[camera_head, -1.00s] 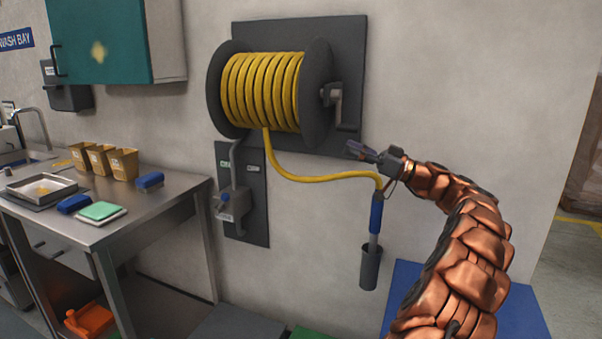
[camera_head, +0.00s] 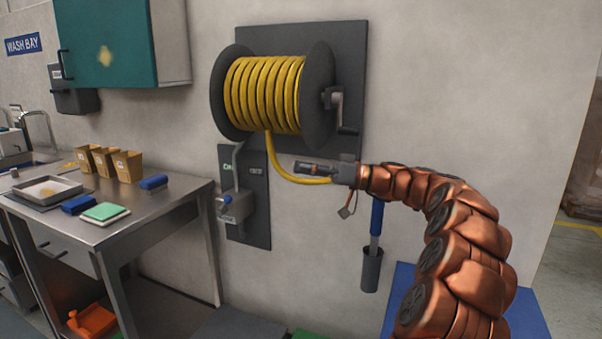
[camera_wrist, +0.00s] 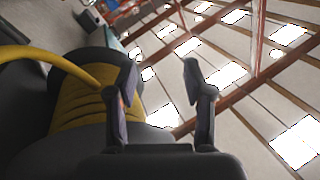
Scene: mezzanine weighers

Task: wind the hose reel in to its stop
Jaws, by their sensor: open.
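The hose reel holds yellow hose (camera_head: 262,95) wound between two dark flanges (camera_head: 318,98) on a grey wall plate (camera_head: 352,60). Its crank handle (camera_head: 346,112) hangs down on the reel's right side. A length of hose loops from the reel's underside and passes behind my gripper (camera_head: 312,168). The blue-gripped nozzle (camera_head: 376,218) stands in a dark holder (camera_head: 371,268) below. My gripper is below the reel, pointing left, apart from the crank. In the wrist view my gripper (camera_wrist: 160,80) has its fingers apart with nothing between them; yellow hose (camera_wrist: 85,95) shows to the left.
A valve with a lever (camera_head: 232,205) is on a dark panel (camera_head: 258,225) below the reel. A steel bench (camera_head: 150,215) with brushes, a green sponge and tan boxes stands left. A teal cabinet (camera_head: 108,45) hangs above it. Wall right of the reel is clear.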

